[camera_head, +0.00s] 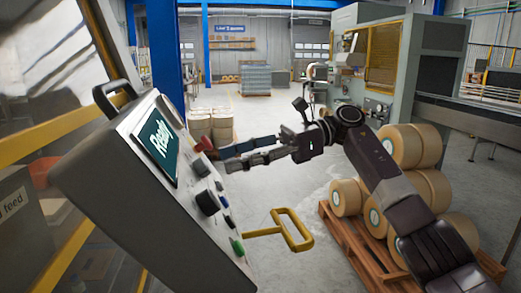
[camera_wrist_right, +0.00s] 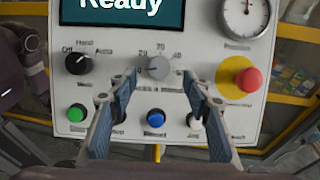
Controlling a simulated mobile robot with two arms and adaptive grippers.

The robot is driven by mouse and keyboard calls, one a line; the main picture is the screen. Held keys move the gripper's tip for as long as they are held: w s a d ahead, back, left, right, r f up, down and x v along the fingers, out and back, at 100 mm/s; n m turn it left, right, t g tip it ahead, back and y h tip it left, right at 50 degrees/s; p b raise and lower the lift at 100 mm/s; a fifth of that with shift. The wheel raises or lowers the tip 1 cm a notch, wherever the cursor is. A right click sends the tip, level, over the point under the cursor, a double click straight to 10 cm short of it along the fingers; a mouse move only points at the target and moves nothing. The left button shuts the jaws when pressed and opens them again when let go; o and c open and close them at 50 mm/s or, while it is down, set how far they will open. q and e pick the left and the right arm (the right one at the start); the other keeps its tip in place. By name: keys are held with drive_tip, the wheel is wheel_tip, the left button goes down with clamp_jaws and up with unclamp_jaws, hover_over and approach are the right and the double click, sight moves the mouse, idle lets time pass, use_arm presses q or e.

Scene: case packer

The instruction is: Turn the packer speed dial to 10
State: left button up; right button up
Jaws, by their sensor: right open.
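The control panel (camera_head: 140,150) stands at the left with a screen reading "Ready". Its grey dial (camera_wrist_right: 158,66) has small blurred numbers around it; it also shows in the head view (camera_head: 201,167). I cannot read its pointer clearly. My right gripper (camera_wrist_right: 160,88) is open in front of the panel, its two fingers to either side below the dial in the right wrist view, with nothing between them. In the head view the right gripper (camera_head: 224,160) reaches in from the right, near the dial. Contact cannot be told. My left gripper is not in view.
A red emergency stop (camera_wrist_right: 250,79) on yellow lies right of the dial. A black selector knob (camera_wrist_right: 78,63) lies left. Green (camera_wrist_right: 77,113) and blue (camera_wrist_right: 155,117) buttons sit below. A yellow handle (camera_head: 290,230) and a pallet of rolls (camera_head: 345,240) stand nearby.

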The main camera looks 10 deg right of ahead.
drive_tip(key=s+v, duration=0.1)
drive_tip(key=v, duration=0.6)
drive_tip(key=shift+w+d, duration=0.45)
drive_tip(key=shift+f, duration=0.1)
